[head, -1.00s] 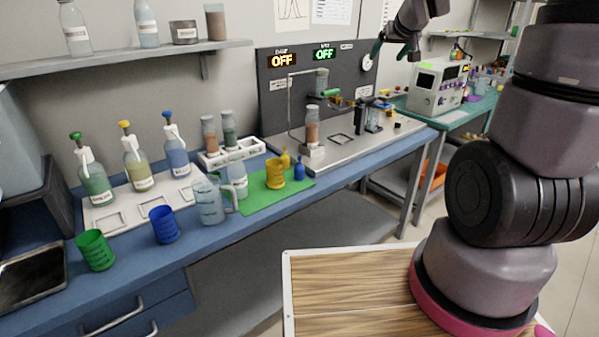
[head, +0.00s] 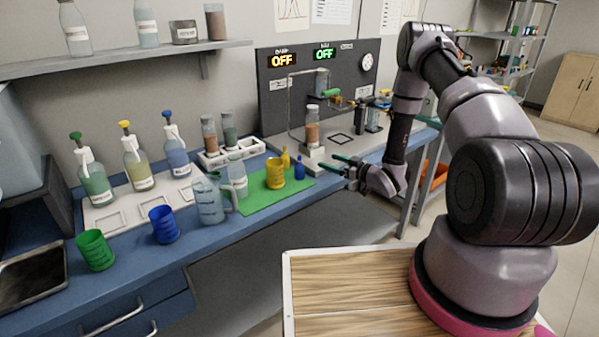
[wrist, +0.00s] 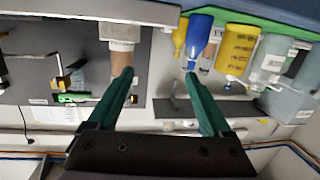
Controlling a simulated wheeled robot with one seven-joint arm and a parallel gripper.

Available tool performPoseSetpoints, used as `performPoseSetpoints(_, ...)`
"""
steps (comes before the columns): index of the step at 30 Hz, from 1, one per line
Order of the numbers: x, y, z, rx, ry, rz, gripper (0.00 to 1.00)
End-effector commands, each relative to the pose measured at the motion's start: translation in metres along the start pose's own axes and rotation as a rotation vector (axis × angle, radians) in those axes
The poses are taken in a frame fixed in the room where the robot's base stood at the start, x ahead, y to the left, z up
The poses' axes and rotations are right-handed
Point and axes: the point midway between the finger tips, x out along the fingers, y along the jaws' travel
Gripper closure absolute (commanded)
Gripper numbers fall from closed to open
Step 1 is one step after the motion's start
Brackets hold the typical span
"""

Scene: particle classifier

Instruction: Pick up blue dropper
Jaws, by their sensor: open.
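The blue dropper (head: 299,168) stands upright on the right end of the green mat (head: 262,198), beside the yellow dropper (head: 285,157) and the yellow beaker (head: 275,173). In the wrist view, which looks upside down, the blue dropper (wrist: 199,36) hangs from the top edge, just beyond the right fingertip. My gripper (head: 339,165) is open and empty, to the right of the blue dropper, with its green fingers pointing left toward it. In the wrist view the gripper (wrist: 158,72) has a wide gap between its fingers. It does not touch the dropper.
A clear pitcher (head: 209,203) and blue beaker (head: 163,224) stand left of the mat. A bottle (head: 312,128) stands on a stand behind my gripper. A white rack (head: 232,153) holds bottles behind the mat. The air in front of the bench edge is free.

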Motion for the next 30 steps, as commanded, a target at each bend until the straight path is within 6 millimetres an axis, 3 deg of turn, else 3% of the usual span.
performPoseSetpoints(1, -0.005, -0.013, 0.018, 0.011, 0.021, -0.027, 0.16)
performPoseSetpoints(3, -0.010, -0.028, 0.030, 0.016, 0.057, -0.061, 0.16)
performPoseSetpoints(9, -0.015, -0.049, 0.045, 0.023, 0.105, -0.106, 0.16)
performPoseSetpoints(30, 0.074, -0.059, 0.035, 0.019, 0.106, -0.108, 0.16)
